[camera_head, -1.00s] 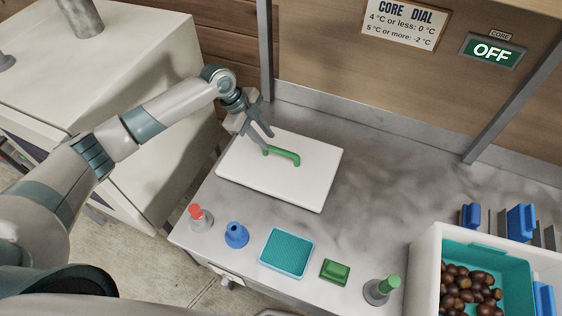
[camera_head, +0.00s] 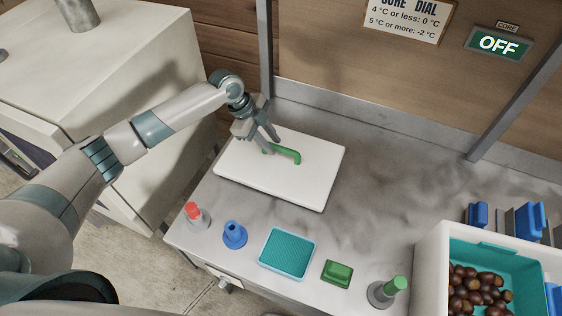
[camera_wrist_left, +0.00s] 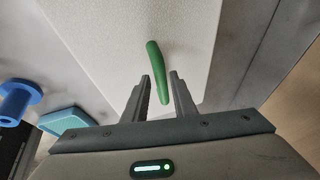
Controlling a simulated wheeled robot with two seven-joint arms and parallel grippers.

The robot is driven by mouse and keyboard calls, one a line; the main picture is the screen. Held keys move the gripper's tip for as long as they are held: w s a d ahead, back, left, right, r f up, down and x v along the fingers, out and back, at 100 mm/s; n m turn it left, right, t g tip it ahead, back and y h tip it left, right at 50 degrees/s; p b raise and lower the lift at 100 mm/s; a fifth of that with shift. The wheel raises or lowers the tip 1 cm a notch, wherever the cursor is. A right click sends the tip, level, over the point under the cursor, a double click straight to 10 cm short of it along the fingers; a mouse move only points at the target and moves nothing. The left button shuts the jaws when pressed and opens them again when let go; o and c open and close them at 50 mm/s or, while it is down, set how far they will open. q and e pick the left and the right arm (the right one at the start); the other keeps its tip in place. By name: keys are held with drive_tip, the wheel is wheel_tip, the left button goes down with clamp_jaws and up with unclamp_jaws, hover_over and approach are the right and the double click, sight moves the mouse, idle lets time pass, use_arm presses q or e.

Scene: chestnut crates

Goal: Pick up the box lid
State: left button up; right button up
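The box lid (camera_head: 255,177) is a flat white rectangle lying on the grey counter, with a green bar handle (camera_head: 288,155) on top. The lid (camera_wrist_left: 105,40) and handle (camera_wrist_left: 154,60) also show in the left wrist view. My left gripper (camera_head: 272,145) is at the handle's left end in the head view. In the left wrist view its two fingers (camera_wrist_left: 160,80) are apart, with the near end of the handle between them and gaps on both sides. Whether the fingertips touch the lid cannot be told. My right gripper is not in view.
In front of the lid stand a red-topped piece (camera_head: 195,215), a blue piece (camera_head: 235,235), a teal tray (camera_head: 288,253), a green block (camera_head: 337,273) and a green-topped piece (camera_head: 388,290). A white crate (camera_head: 428,265) with chestnuts stands right. The counter right of the lid is clear.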

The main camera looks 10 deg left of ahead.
sight(273, 145)
use_arm(q)
drive_tip(key=shift+b+x, duration=0.95)
drive_tip(key=shift+x, duration=0.75)
drive_tip(key=shift+w+a, duration=0.1)
clamp_jaws()
